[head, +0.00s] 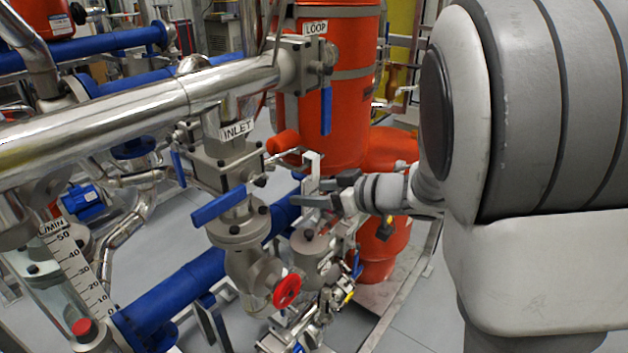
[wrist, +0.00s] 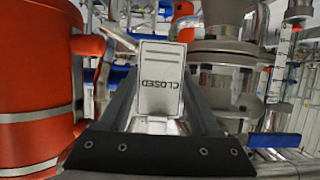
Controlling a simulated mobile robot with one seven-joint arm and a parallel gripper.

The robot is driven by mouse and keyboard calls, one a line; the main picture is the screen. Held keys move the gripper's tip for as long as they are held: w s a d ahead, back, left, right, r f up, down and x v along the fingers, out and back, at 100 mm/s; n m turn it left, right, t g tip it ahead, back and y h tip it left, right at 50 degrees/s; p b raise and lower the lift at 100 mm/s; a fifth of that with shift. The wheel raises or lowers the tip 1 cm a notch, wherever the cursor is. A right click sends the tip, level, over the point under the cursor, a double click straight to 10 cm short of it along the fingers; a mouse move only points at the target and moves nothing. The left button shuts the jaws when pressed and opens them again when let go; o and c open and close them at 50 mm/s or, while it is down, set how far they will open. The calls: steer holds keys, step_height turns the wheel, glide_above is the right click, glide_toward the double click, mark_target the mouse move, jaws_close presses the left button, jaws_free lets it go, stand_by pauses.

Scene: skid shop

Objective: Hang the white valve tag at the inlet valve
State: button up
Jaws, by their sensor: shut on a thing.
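My gripper (head: 318,192) is shut on a white valve tag (wrist: 160,78). The tag reads CLOSED, upside down in the wrist view, and has a slot near its far end. In the head view the tag (head: 311,164) stands up between the fingers. The inlet valve (head: 232,160) is left of my gripper, below the INLET label (head: 237,131), with a blue lever (head: 231,204). The tag appears apart from the valve. In the wrist view, flanged metal fittings (wrist: 224,50) stand beyond the tag to the right.
An orange cylindrical end (head: 283,141) is close to the tag, also near it in the wrist view (wrist: 88,45). A large orange tank (head: 345,110) stands behind. The LOOP valve's blue lever (head: 326,110) hangs above. A red handwheel (head: 287,291) is below.

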steer(key=shift+f, duration=0.1)
steer(key=o, duration=1.4)
steer(key=shift+s, duration=0.1)
